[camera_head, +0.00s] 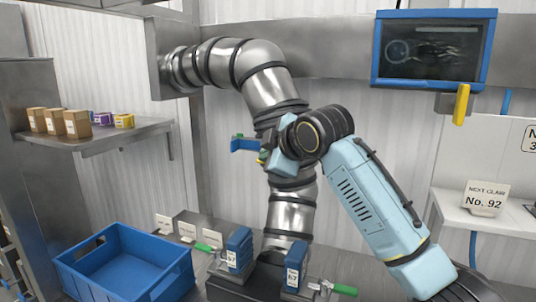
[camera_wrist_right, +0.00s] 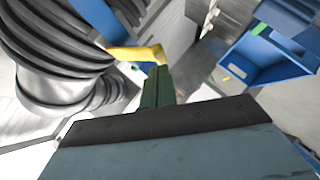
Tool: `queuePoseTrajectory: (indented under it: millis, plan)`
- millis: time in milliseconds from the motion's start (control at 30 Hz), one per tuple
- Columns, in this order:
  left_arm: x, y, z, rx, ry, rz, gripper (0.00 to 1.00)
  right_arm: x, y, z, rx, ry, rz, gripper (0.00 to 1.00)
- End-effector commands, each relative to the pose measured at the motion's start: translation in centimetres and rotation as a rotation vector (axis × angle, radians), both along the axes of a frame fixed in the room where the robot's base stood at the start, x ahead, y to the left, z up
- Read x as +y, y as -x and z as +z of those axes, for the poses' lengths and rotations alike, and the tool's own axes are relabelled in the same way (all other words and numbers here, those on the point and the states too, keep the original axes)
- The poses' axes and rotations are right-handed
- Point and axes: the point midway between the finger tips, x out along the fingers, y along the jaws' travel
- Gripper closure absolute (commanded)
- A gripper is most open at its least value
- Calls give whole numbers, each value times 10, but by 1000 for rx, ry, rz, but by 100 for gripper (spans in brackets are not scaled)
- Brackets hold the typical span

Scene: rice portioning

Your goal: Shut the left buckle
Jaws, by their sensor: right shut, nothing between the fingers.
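The left buckle (camera_head: 205,248) shows in the head view as a green-handled metal latch. It sits on the left of the dark base under the ribbed metal pipe (camera_head: 293,215), beside a blue labelled block (camera_head: 238,250). Its handle sticks out to the left; I cannot tell its exact latch position. A matching green-handled buckle (camera_head: 343,289) is on the right. My right gripper (camera_head: 264,156) is in front of the pipe, well above the buckles, shut and empty. My left gripper is not in view.
A blue bin (camera_head: 125,262) stands at the lower left and shows in the wrist view (camera_wrist_right: 265,65). A shelf (camera_head: 95,140) with small boxes is at the left. A blue-framed screen (camera_head: 433,48) hangs at the upper right. A second blue block (camera_head: 295,266) stands right of the pipe.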

Motion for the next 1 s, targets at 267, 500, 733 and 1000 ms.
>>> queuePoseTrajectory:
  millis: [267,500,733,1000]
  plan:
    - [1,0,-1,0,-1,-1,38,-1,-1,-5,-52,17,0,100]
    - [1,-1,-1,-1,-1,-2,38,-1,-1,-9,-90,31,0,100]
    - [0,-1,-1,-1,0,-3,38,-1,-2,-13,-137,46,0,100]
    - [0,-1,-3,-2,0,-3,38,-3,-5,-24,-253,85,-1,100]
